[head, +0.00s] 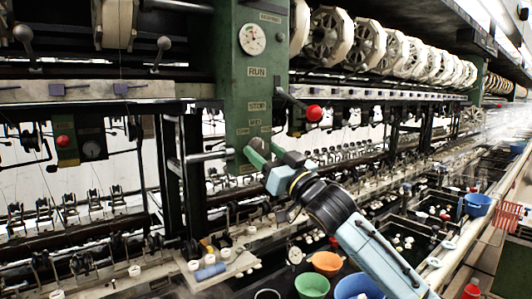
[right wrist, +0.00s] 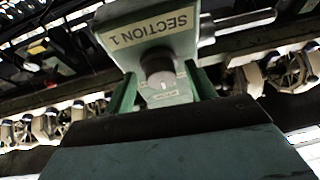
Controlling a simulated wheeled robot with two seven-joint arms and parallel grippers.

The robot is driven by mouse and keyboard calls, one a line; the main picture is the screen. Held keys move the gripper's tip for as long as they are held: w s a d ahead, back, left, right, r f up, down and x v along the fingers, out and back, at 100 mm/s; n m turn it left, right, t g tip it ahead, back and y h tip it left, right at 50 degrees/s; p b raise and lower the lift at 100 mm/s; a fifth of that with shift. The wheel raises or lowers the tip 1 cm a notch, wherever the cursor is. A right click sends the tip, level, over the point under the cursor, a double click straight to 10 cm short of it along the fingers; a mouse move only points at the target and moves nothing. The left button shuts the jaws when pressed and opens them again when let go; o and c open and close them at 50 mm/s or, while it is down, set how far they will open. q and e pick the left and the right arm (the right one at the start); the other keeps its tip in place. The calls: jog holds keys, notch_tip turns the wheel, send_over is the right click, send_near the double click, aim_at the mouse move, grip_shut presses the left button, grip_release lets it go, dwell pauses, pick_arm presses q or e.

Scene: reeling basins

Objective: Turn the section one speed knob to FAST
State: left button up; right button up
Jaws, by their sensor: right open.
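The section one speed knob (right wrist: 158,68) is a dark round knob on a green panel (right wrist: 135,22) in the right wrist view. A "SECTION 1" label lies beside it, and a small pale mark shows near the knob's lower edge. A further label by the knob is too blurred to read. My right gripper (right wrist: 163,84) is open, with one green finger on each side of the knob; I cannot tell whether they touch it. My left gripper is not in view.
A red-ball lever (head: 314,113) sticks out right of the post, just above my right gripper. A metal bar (head: 207,156) projects to its left. A round gauge (head: 252,39) sits high on the post. An orange bowl (head: 326,263) and a green bowl (head: 312,285) stand below my arm.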

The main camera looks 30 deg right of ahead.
jog(key=shift+c, duration=0.4)
jog(key=c, duration=0.8)
jog(key=shift+m, duration=0.4)
jog(key=m+h+p, duration=0.1)
jog(key=m+h, duration=0.1)
jog(key=m, duration=0.1)
jog(key=shift+a+r, duration=0.1)
jog(key=shift+a, duration=0.05)
jog(key=m+h+p, duration=0.1)
jog(key=m, duration=0.1)
jog(key=shift+r+m+p, duration=0.1)
jog(key=shift+m+p, duration=0.2)
jog(key=shift+p, duration=0.1)
jog(key=m+h+p, duration=0.1)
jog(key=m+p, duration=0.1)
jog(key=m, duration=0.1)
jog(key=m+h+p, duration=0.2)
jog(key=m+p, duration=0.1)
jog(key=shift+s+a+r+m+g+h, duration=0.1)
jog(key=shift+a+r+m+g+h, duration=0.05)
jog(key=shift+m+g+h, duration=0.2)
